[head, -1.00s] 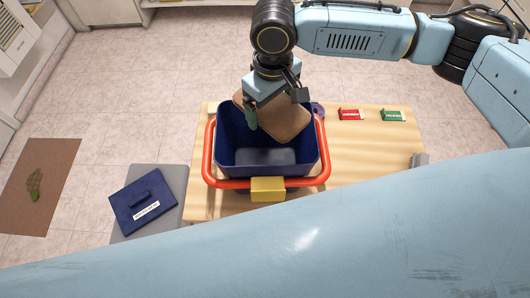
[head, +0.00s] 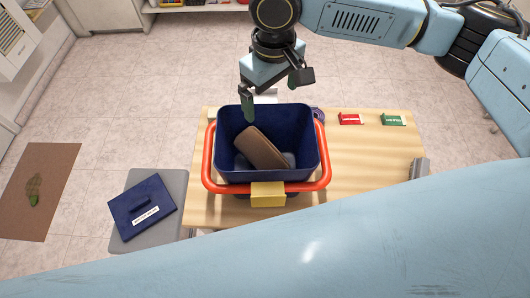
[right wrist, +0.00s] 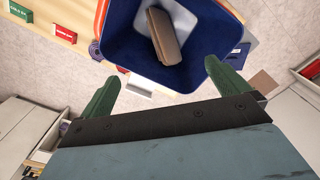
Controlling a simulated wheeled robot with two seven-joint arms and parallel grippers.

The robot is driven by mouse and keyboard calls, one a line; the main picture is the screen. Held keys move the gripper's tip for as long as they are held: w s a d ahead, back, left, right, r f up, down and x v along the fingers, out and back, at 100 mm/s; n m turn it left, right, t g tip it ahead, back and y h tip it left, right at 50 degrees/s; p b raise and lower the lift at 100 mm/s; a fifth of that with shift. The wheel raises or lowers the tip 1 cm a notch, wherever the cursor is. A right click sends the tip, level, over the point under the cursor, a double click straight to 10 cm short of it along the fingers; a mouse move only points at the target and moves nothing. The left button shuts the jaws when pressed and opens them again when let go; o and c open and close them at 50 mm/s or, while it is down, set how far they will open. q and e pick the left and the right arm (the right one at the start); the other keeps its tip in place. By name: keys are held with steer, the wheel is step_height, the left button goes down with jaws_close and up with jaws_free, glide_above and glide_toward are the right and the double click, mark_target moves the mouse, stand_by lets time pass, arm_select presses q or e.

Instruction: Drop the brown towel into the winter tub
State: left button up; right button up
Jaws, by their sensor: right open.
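The brown towel (head: 262,149) lies tilted inside the dark blue tub (head: 228,127), which has an orange-red handle (head: 208,165) around it and a yellow block (head: 268,194) at its front. In the right wrist view the towel (right wrist: 164,37) shows inside the tub (right wrist: 120,47) too. My right gripper (head: 278,95) is above the far rim of the tub, open and empty, apart from the towel. Its green fingers (right wrist: 162,85) are spread wide in the right wrist view. My left gripper is not in view.
The tub stands on a wooden table (head: 370,155). A red box (head: 350,119) and a green box (head: 393,120) lie to its right. A dark blue lid (head: 142,208) with a label rests on a grey surface (head: 177,187) at left. A brown mat (head: 50,165) is on the floor.

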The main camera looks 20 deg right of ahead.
step_height(320, 180, up, 8)
steer(key=shift+s, duration=0.1)
stand_by(0.6)
